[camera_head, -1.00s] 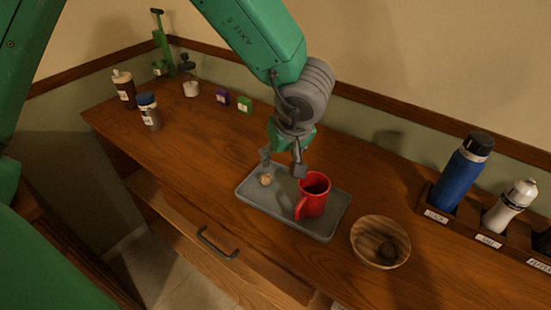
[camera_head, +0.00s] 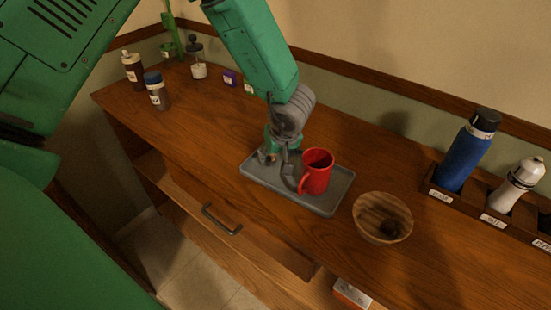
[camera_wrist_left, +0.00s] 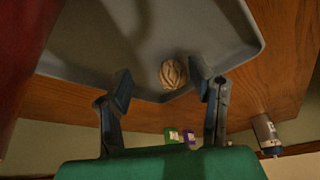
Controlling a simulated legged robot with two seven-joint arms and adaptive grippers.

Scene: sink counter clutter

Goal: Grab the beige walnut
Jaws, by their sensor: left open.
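The beige walnut (camera_wrist_left: 174,73) lies on the grey tray near a corner, in the left wrist view. In the head view only a small bit of it shows, by the fingers. My left gripper (camera_head: 280,170) is low over the left part of the grey tray (camera_head: 325,208). It is open, and the walnut is between and just beyond its fingertips, which also show in the left wrist view (camera_wrist_left: 163,85). I cannot see contact between fingers and walnut. My right gripper is not in view.
A red mug (camera_head: 317,172) stands on the tray, close right of the gripper. A wooden bowl (camera_head: 382,217) holding a dark round thing is right of the tray. A rack with a blue bottle (camera_head: 467,152) and a white bottle (camera_head: 515,185) is farther right.

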